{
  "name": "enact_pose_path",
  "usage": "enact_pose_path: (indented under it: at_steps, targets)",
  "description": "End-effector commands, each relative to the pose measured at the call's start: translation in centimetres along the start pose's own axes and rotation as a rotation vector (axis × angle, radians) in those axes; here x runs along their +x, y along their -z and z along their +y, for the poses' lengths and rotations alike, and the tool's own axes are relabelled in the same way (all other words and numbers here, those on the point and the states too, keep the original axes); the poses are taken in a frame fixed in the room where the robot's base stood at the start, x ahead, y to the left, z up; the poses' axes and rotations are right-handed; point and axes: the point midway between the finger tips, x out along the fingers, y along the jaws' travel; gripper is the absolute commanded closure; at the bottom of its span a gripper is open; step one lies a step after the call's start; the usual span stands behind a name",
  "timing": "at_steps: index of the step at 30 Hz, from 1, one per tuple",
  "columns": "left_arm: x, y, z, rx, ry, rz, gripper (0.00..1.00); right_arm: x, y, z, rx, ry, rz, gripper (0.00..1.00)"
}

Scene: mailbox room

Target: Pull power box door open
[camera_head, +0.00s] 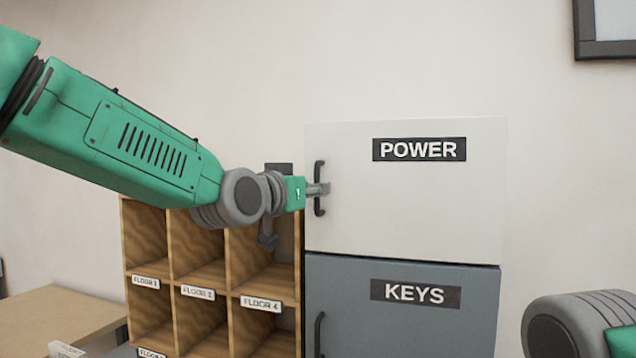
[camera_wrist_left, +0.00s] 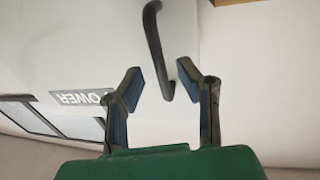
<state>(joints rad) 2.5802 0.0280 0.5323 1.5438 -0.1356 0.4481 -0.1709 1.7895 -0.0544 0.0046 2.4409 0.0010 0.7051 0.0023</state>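The power box door (camera_head: 405,200) is white with a black POWER label (camera_head: 419,149) and looks closed. Its black vertical handle (camera_head: 319,188) is on the left edge. My left gripper (camera_head: 322,189) is at the handle's middle. In the left wrist view, the gripper (camera_wrist_left: 162,85) is open, with its two fingers apart and the handle (camera_wrist_left: 158,45) reaching down between them. I cannot tell whether a finger touches the handle. The label (camera_wrist_left: 80,99) also shows in that view. My right gripper is not in view; only part of the right arm shows at lower right.
Below the power box is a grey KEYS box (camera_head: 405,320) with its own black handle (camera_head: 319,335). A wooden pigeonhole shelf (camera_head: 225,240) stands left of both, under my left arm. A wooden surface (camera_head: 55,320) is at lower left. A dark-framed panel (camera_head: 605,48) hangs at upper right.

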Motion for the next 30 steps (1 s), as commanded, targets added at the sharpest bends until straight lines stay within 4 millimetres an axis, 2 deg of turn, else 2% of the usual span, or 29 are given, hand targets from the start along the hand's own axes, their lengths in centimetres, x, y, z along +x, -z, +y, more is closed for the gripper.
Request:
enact_pose_path:
  at_steps: [3,6,17,19,20,30]
  targets:
    - [1.5,0.1,0.0,0.0,0.0,-0.001,0.69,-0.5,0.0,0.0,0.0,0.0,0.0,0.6]
    - [2.2,0.1,0.0,0.0,0.0,0.0,0.69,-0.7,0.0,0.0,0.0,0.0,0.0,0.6]
    - [2.6,-0.1,0.0,0.001,0.0,-0.001,0.69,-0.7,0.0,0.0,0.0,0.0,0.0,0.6]
    - [2.6,-0.1,0.0,0.001,0.0,-0.001,0.94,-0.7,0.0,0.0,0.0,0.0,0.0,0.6]
    - [2.6,-0.1,0.0,0.001,0.0,-0.001,1.0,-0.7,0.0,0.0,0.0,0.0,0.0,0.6]
    - [2.7,0.0,0.2,0.002,0.004,-0.001,1.0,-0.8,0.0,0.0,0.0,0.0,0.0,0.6]
